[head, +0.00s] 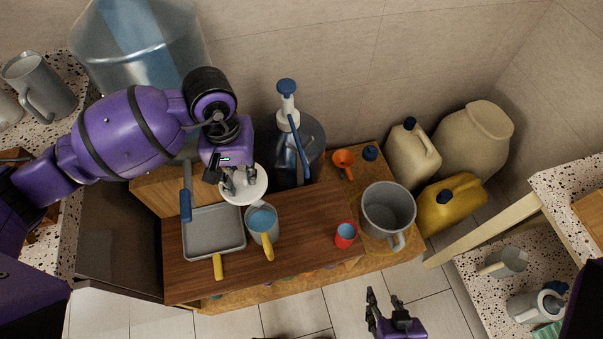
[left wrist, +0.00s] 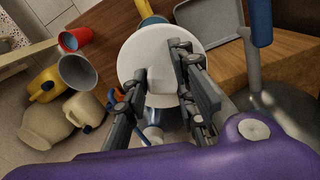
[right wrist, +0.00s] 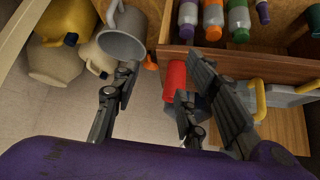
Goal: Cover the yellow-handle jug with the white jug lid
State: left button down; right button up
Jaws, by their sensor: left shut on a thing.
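The yellow-handle jug (head: 262,222) is grey with a blue inside and stands open and upright on the wooden counter. Its yellow handle points toward the front. The white jug lid (head: 250,192) is a round disc with a knob. My left gripper (head: 238,180) is shut on the knob and holds the lid just behind the jug, apart from its mouth as far as I can tell. In the left wrist view the lid (left wrist: 135,58) hides most of the jug (left wrist: 150,20). My right gripper (head: 388,308) is open and empty in front of the counter; it also shows in the right wrist view (right wrist: 162,78).
A grey square pan (head: 213,232) lies left of the jug. A red cup (head: 345,235) and a large grey mug (head: 388,210) stand to the right. A pump bottle (head: 290,135) stands behind. Bare counter lies between jug and red cup.

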pick_arm(q)
notch_tip(320, 180, down, 12)
jog(key=s+d+b, duration=0.1)
jog(key=b, duration=0.1)
jog(key=shift+d, duration=0.4)
pick_arm(e)
jog(key=shift+w+d+f, duration=0.2)
jog(key=shift+f, duration=0.25)
jog(key=shift+w+d+f, duration=0.15)
jog(key=shift+d+f, duration=0.05)
jog(key=shift+f, duration=0.25)
pick_arm(q)
jog(key=shift+f, duration=0.1)
pick_arm(e)
jog(key=shift+s, duration=0.2)
pick_arm(q)
notch_tip(320, 180, down, 2)
jog(key=shift+s+f+b, duration=0.1)
jog(key=shift+s+b, duration=0.05)
jog(key=shift+b, duration=0.6)
jog(key=shift+f+b, duration=0.55)
jog(key=shift+f, duration=0.2)
jog(key=shift+f+b, duration=0.35)
jog(key=shift+f, duration=0.15)
pick_arm(e)
jog(key=f, duration=0.1)
jog(key=s+f, duration=0.1)
jog(key=f, duration=0.1)
jog(key=shift+f, duration=0.2)
